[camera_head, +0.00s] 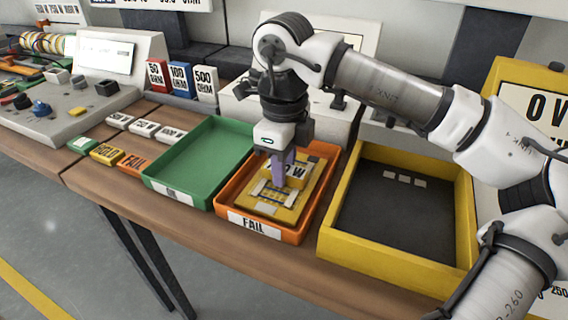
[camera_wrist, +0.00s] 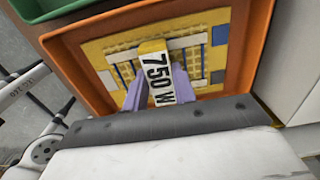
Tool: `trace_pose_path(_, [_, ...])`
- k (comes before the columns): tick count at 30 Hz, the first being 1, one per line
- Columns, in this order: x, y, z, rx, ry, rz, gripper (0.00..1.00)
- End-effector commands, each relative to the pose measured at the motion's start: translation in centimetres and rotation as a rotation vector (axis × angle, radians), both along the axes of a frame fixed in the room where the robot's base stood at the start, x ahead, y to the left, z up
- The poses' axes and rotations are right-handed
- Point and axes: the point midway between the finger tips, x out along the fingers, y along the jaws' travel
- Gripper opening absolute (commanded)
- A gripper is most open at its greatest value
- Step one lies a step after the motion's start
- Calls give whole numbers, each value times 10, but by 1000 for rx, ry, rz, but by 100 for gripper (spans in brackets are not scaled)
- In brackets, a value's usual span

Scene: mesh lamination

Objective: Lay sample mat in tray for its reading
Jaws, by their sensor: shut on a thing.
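The sample mat (camera_head: 268,204), a yellow-bordered mesh with blue and white patches, lies in the orange tray (camera_head: 243,231) marked FAIL. In the wrist view the mat (camera_wrist: 95,47) fills much of the tray floor (camera_wrist: 258,20). My gripper (camera_head: 284,172) is over this tray, its lilac fingers shut on a yellow block (camera_head: 296,170) with a white label reading 750 W. The wrist view shows the block (camera_wrist: 153,47) between the fingers (camera_wrist: 160,92), in front of the mat. I cannot tell whether the block touches the mat.
A green tray (camera_head: 208,146) stands left of the orange one, and a yellow tray (camera_head: 340,236) with a dark floor and small pale tiles stands right. Small labelled tiles (camera_head: 107,154) lie left. OHM blocks (camera_head: 180,79) stand behind. A grey console (camera_head: 70,115) is far left.

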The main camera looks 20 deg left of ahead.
Motion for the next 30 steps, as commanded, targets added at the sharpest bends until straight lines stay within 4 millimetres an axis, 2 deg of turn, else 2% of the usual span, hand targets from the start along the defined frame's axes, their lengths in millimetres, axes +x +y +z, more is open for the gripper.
trace_pose_path(5, [0, 0, -4, 0, 0, 0, 0])
trace_pose_path(6, [0, 0, -3, 0, 0, 0, 29])
trace_pose_path(11, [0, 0, -3, 0, 0, 0, 49])
trace_pose_path(19, [0, 0, -2, 0, 0, 0, 49])
trace_pose_path(23, [1, 0, 7, 1, -2, -1, 49])
trace_pose_path(30, [1, 1, 56, 0, -3, -1, 49])
